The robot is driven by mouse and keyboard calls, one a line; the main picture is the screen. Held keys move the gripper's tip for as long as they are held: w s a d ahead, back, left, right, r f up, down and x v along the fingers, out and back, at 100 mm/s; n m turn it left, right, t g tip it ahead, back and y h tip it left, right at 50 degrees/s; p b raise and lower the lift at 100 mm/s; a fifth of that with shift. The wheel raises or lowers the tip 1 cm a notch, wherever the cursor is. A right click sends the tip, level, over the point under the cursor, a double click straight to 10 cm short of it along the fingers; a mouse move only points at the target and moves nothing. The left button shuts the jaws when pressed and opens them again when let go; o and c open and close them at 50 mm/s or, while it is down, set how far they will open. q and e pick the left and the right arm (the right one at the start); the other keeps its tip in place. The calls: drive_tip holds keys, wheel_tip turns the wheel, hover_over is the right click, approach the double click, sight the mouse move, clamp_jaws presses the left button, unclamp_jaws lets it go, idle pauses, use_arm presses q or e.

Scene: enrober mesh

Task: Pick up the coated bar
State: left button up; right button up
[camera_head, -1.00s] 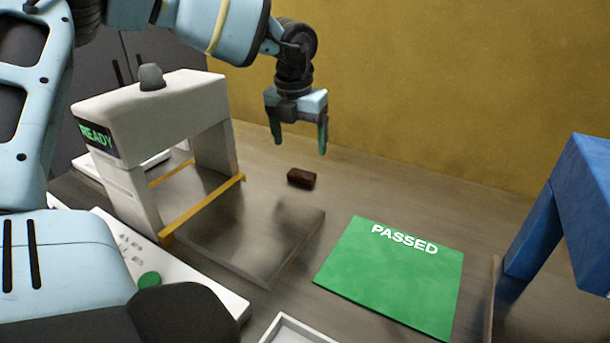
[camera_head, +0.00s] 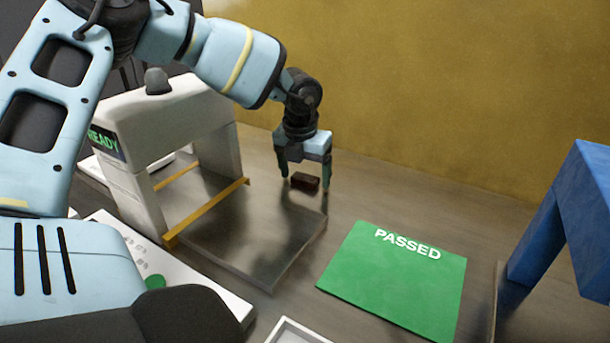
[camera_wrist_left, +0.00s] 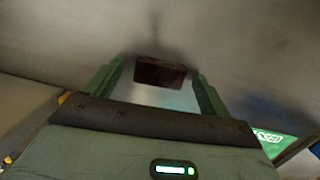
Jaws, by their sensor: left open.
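The coated bar (camera_head: 305,181) is a small dark brown block at the far corner of the shiny metal plate of the white machine. My left gripper (camera_head: 306,186) is open, pointing down, with its green fingers on either side of the bar in the head view. In the left wrist view the bar (camera_wrist_left: 160,73) shows between and just beyond the tips of the open fingers (camera_wrist_left: 157,80). I cannot tell whether either finger touches it. My right gripper is not in view.
The white machine (camera_head: 160,110) with a READY display and yellow rails (camera_head: 205,212) stands left of the gripper. A green PASSED mat (camera_head: 395,280) lies to the right on the table. A blue frame (camera_head: 570,215) stands at far right. A white tray (camera_head: 290,332) shows at the front edge.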

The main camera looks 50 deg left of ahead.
use_arm(q)
drive_tip(key=shift+c, duration=0.3)
drive_tip(key=c, duration=0.8)
drive_tip(key=shift+r, duration=0.15)
